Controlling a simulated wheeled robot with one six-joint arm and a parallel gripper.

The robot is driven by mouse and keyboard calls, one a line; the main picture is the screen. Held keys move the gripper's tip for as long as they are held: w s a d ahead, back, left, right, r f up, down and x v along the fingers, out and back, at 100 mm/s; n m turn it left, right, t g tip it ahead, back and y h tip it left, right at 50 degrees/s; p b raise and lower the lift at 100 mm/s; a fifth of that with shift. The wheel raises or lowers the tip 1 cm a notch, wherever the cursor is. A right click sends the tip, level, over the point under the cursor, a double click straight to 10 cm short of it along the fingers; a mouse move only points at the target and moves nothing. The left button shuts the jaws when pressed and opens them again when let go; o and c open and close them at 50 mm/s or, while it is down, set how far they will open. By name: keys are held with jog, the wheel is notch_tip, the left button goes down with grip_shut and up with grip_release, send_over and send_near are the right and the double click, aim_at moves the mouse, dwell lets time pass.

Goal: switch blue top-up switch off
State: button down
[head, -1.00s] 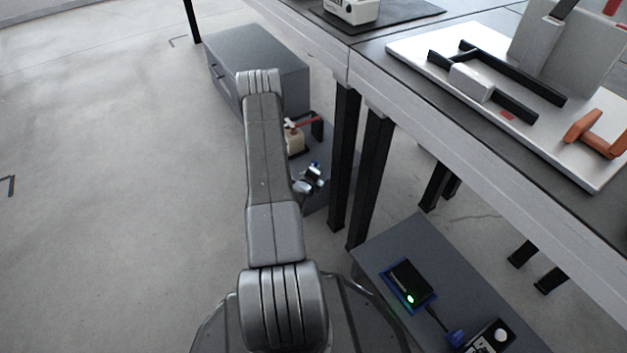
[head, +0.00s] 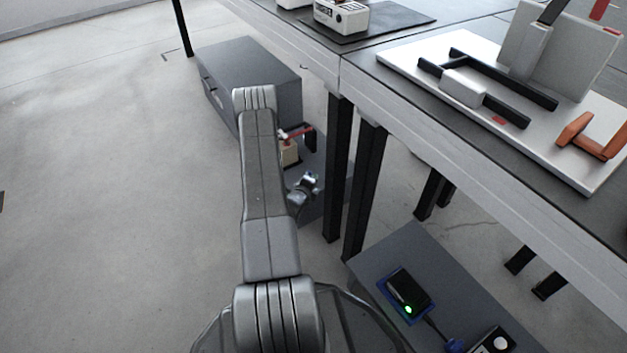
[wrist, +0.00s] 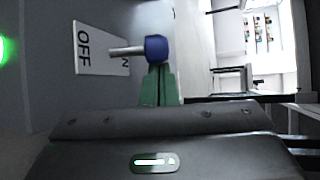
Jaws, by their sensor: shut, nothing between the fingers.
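The switch shows in the wrist view as a metal lever with a blue knob (wrist: 156,48). It stands out from a white plate (wrist: 90,48) marked OFF, with a partly hidden marking ending in N beside it. I cannot tell for sure which way the lever is thrown. My gripper's green fingers (wrist: 158,84) are shut and empty, with their tips close below the knob in the picture. I cannot tell whether they touch it. In the head view my arm reaches forward and its end is small beside the bench legs; the switch cannot be made out there.
A green light (wrist: 2,48) glows at the wrist view's left edge. In the head view a dark grey cabinet (head: 250,75) stands on the floor ahead. The workbench (head: 430,140) runs along the right, with black legs near my arm. Open floor lies to the left.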

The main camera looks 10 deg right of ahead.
jog(key=shift+s+a+r+n+t+h, duration=0.1)
jog(key=shift+a+n+t+h, duration=0.2)
jog(key=shift+t+h, duration=0.2)
jog(key=shift+s+a+r+n+h, duration=0.1)
jog(key=shift+a+n+h, duration=0.15)
jog(key=shift+n+h, duration=0.05)
jog(key=shift+s+a, duration=0.2)
jog(key=shift+a, duration=0.3)
jog(key=shift+s+a, duration=0.15)
jog(key=shift+a, duration=0.3)
